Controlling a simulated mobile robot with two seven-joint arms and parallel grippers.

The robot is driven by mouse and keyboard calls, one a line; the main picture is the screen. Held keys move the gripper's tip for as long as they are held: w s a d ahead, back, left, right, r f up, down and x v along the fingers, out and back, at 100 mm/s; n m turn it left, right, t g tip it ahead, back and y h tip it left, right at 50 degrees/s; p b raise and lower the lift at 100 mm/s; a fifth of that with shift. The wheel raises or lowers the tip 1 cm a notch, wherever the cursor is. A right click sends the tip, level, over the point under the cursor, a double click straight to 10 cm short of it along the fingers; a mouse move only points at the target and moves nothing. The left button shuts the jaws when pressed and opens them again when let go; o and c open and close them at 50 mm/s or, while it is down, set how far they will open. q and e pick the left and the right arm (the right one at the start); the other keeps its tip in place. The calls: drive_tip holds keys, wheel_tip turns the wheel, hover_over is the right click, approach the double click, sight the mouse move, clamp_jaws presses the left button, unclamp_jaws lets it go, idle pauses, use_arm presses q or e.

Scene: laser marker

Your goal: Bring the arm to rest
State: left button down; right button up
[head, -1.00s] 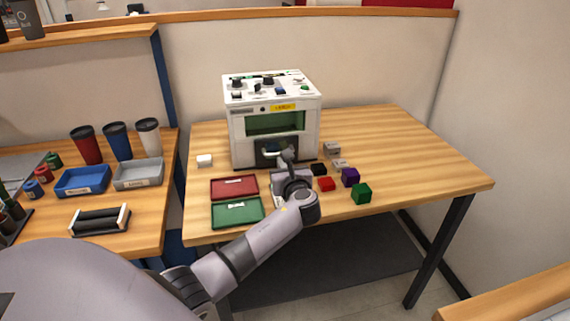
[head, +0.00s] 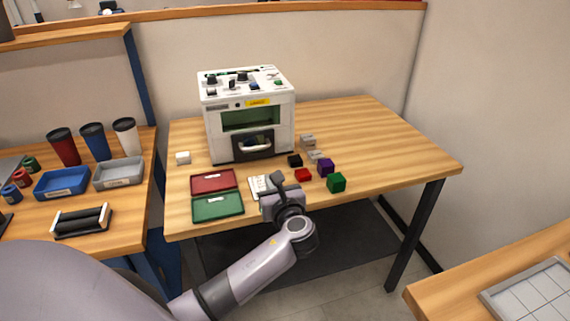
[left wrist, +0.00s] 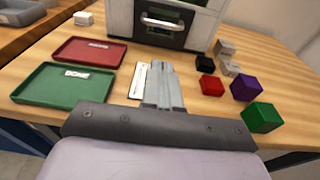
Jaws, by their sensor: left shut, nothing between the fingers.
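My left gripper (head: 276,183) is shut and empty at the front edge of the table, in front of the laser marker. In the left wrist view its closed fingers (left wrist: 163,82) point toward the machine, beside a white card with markings (left wrist: 138,80). The white laser marker (head: 247,113) stands on the wooden table (head: 385,150) with its dark front panel and handle facing me. My right gripper is not in view.
A red tray (head: 214,182) and a green tray (head: 217,207) lie left of my gripper. Red (head: 303,175), purple (head: 326,168), green (head: 336,182) and black (head: 294,160) blocks lie to its right. A side table with cups and bins stands at left.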

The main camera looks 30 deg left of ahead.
use_arm(q)
drive_tip(key=s+d+f+n+g+h, duration=0.2)
drive_tip(key=s+f+n+h, duration=0.1)
drive_tip(key=s+f+n, duration=0.3)
drive_tip(key=s+d+f+n+g+h, duration=0.2)
drive_tip(key=s+f+n+h, duration=0.15)
drive_tip(key=s+n, duration=0.4)
drive_tip(key=s+d+n+g+h, duration=0.25)
drive_tip(key=s+d+n, duration=0.2)
drive_tip(key=s, duration=0.45)
drive_tip(key=s+d+n+g+h, duration=0.1)
drive_tip(key=s+d+n+h, duration=0.25)
drive_tip(key=s+n, duration=0.35)
drive_tip(key=w+d+f+m+t+h+p, duration=0.1)
drive_tip(key=w+d+f+t+h, duration=0.1)
drive_tip(key=w+f+t, duration=0.3)
drive_tip(key=shift+f+t, duration=1.15)
drive_tip(key=shift+f, duration=0.1)
